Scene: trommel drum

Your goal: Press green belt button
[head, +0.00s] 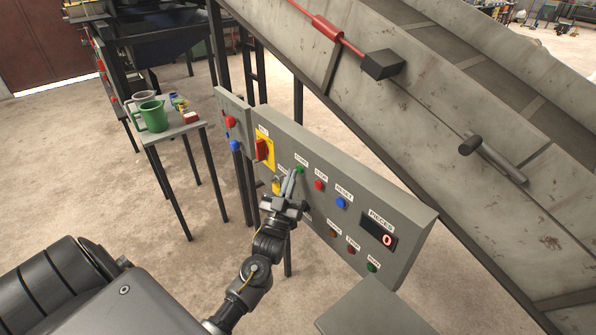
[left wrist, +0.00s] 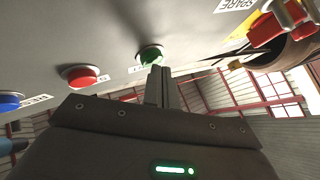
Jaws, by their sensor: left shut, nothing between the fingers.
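The green button (head: 299,170) sits on the upper row of the grey control panel (head: 405,208), under a label that appears to read START. It also shows in the left wrist view (left wrist: 151,56). My left gripper (head: 290,174) is shut and empty, its fingertips close to the green button. In the left wrist view the closed fingers (left wrist: 158,72) point at the button's lower edge; I cannot tell whether they touch it. Another green button (head: 372,267) is at the panel's lower right. My right gripper is not in view.
A red button (head: 319,185) and a blue button (head: 341,203) sit right of the green one. A red rotary switch on a yellow plate (head: 264,150) is to its left. The sloping conveyor (head: 440,120) rises behind the panel. A small table with a green mug (head: 152,116) stands left.

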